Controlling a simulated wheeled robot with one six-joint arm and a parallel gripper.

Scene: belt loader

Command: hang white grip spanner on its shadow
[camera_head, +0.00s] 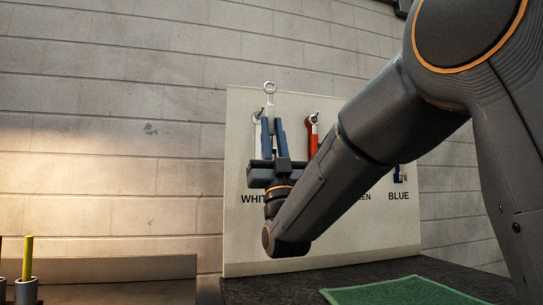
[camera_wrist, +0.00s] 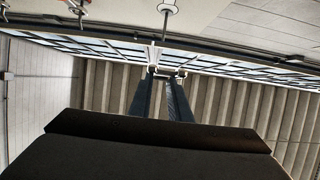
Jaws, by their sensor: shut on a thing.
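My gripper (camera_head: 273,125) is raised in front of the pale tool board (camera_head: 238,235), its two fingers pointing up and shut on a spanner (camera_head: 270,88). The spanner's metal ring end stands upright above the fingertips; its grip is mostly hidden between them, so its colour is hard to tell. A grey spanner-like outline (camera_head: 257,116) shows on the board just left of the fingers, above the partly covered "WHIT" label. In the wrist view my gripper (camera_wrist: 167,80) shows from below, with a small metal end between the fingertips. A round-headed peg (camera_wrist: 169,9) is at the top.
A red-grip spanner (camera_head: 314,132) hangs right of my gripper. A blue item (camera_head: 399,174) sits above the "BLUE" label, partly behind my arm. A green mat (camera_head: 400,292) lies on the dark bench. A cup (camera_head: 26,291) with sticks stands far left.

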